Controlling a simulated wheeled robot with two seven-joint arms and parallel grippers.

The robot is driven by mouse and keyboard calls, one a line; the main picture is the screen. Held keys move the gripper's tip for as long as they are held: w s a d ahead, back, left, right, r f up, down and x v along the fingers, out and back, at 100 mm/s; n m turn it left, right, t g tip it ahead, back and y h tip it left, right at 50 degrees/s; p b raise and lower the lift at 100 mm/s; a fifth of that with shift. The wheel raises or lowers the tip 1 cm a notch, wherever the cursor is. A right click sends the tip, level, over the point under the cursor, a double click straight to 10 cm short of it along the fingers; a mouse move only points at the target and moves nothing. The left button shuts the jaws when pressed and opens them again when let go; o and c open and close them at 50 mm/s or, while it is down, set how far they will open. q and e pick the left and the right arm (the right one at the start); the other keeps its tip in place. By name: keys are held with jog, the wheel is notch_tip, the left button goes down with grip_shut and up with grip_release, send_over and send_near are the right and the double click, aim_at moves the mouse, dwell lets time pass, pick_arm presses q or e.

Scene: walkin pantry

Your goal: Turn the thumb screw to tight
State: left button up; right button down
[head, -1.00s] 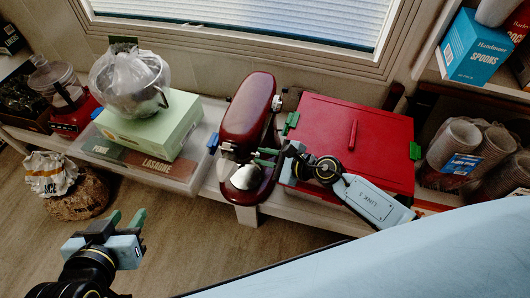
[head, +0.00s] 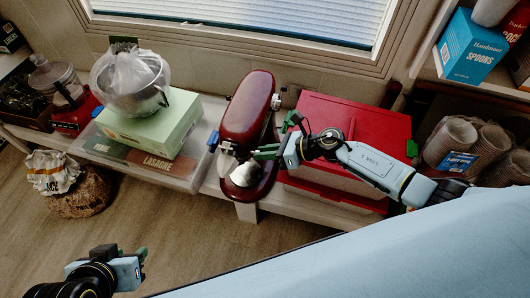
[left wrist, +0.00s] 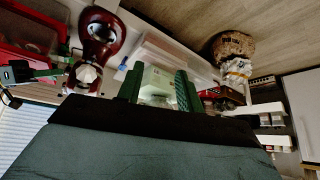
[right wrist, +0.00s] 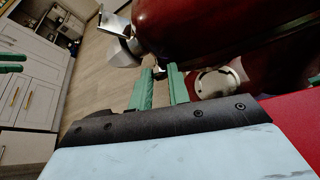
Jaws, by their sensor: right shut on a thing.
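A dark red stand mixer (head: 247,108) stands on the low shelf, with its silver front end and bowl area facing me. My right gripper (head: 262,153) reaches it from the right, at the front of the mixer head. In the right wrist view its green fingers (right wrist: 160,82) are closed around a small dark knob, the thumb screw (right wrist: 158,72), on the mixer head's side. The fingers mostly hide the screw, so its turned position cannot be told. My left gripper (head: 142,255) is low at the left, away from the mixer; its fingers (left wrist: 160,90) are apart and empty.
A red box (head: 345,115) stands right of the mixer, behind my right arm. A green box (head: 150,135) with a bagged metal pot (head: 130,85) stands left on a clear bin. Stacked cups (head: 455,145) are at the right.

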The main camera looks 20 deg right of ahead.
pick_arm(q)
jog(key=shift+w+d+r+t+h, duration=0.15)
jog(key=shift+w+d+r+t, duration=0.15)
jog(key=shift+w, duration=0.25)
jog(key=shift+w+d+r+t+h, duration=0.15)
jog(key=shift+w+r+t, duration=0.1)
jog(key=shift+w+t, duration=0.25)
pick_arm(e)
jog(key=shift+w+d+m+g, duration=0.1)
jog(key=shift+m+g, duration=0.2)
jog(key=shift+m, duration=0.2)
jog(key=shift+y, duration=0.3)
jog(key=c, duration=1.3)
grip_release()
jog(key=shift+c, duration=0.2)
